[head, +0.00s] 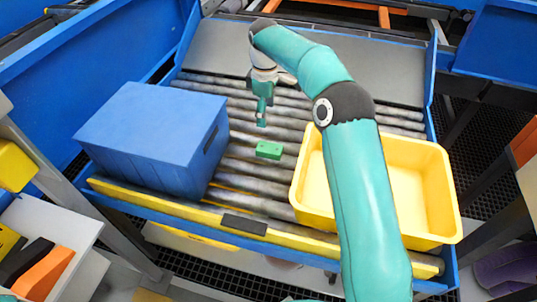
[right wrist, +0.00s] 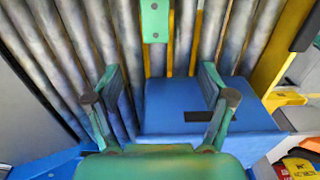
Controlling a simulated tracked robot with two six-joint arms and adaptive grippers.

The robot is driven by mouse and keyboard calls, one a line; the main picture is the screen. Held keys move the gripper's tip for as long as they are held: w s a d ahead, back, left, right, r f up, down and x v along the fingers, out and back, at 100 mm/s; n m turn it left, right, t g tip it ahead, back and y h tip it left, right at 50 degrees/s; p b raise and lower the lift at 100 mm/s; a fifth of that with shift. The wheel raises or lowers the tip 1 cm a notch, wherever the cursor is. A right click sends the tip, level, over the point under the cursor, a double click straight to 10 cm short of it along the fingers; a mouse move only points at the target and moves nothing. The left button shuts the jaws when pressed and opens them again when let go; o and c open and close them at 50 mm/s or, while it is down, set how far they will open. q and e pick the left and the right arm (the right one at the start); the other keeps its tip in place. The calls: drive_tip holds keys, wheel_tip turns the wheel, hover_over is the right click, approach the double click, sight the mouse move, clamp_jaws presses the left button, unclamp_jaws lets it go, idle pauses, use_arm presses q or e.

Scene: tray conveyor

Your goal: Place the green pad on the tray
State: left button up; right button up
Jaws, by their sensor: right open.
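The green pad (head: 269,150) is a small block lying on the conveyor rollers, between the blue box and the yellow tray (head: 446,190). It also shows at the top of the right wrist view (right wrist: 155,20), with two dark round marks on it. My right gripper (head: 262,122) is just behind the pad in the head view, pointing down, apart from it. In the right wrist view its fingers (right wrist: 159,68) are spread with nothing between them. My right arm crosses over the yellow tray and hides part of its inside. My left gripper does not show.
A large blue box (head: 150,130) stands on the rollers at the left and also shows in the right wrist view (right wrist: 170,120). A yellow rail (head: 190,208) runs along the conveyor's front edge. Bare rollers (head: 240,185) lie around the pad.

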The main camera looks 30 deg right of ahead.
drive_tip(key=b, duration=0.1)
hover_over(269, 147)
drive_tip(key=f, duration=0.9)
drive_tip(key=shift+s+a+f, duration=0.1)
drive_tip(key=shift+s+f, duration=0.25)
drive_tip(key=shift+w+f, duration=0.2)
drive_tip(key=shift+f, duration=3.05)
drive_tip(key=c, duration=1.4)
drive_tip(key=shift+r, duration=0.1)
drive_tip(key=shift+r, duration=0.15)
